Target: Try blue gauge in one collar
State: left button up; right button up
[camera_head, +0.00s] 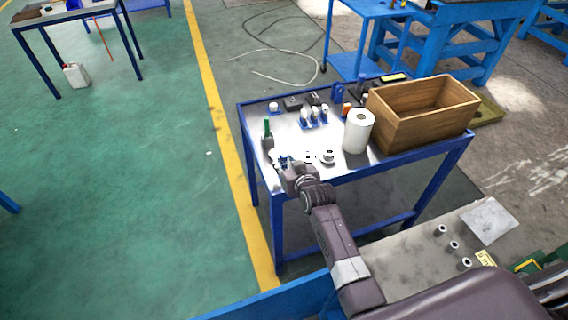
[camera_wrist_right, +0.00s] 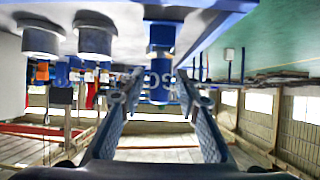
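My right gripper (camera_head: 284,164) is low over the front left corner of the blue-framed table. In the right wrist view, which looks upside down, its two fingers (camera_wrist_right: 160,98) are spread, with a blue upright cylinder, seemingly the blue gauge (camera_wrist_right: 160,82), between or just beyond the tips. A gap shows on both sides of it. Two pale collars (camera_head: 309,157) (camera_head: 328,157) stand right of the gripper; pale cylinders also show in the wrist view (camera_wrist_right: 95,38). My left gripper is not in view.
A green-topped piece (camera_head: 267,128) stands behind the gripper. A white roll (camera_head: 358,131) and a wooden crate (camera_head: 424,112) fill the table's right side. Small white-topped parts on a blue holder (camera_head: 314,119) stand further back. Some bare tabletop shows between them.

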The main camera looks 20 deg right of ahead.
jog(key=shift+c, duration=0.5)
grip_shut()
jog(key=shift+r, duration=0.1)
jog(key=shift+r, duration=0.1)
jog(key=shift+r+p, duration=2.6)
jog(key=shift+p, duration=0.15)
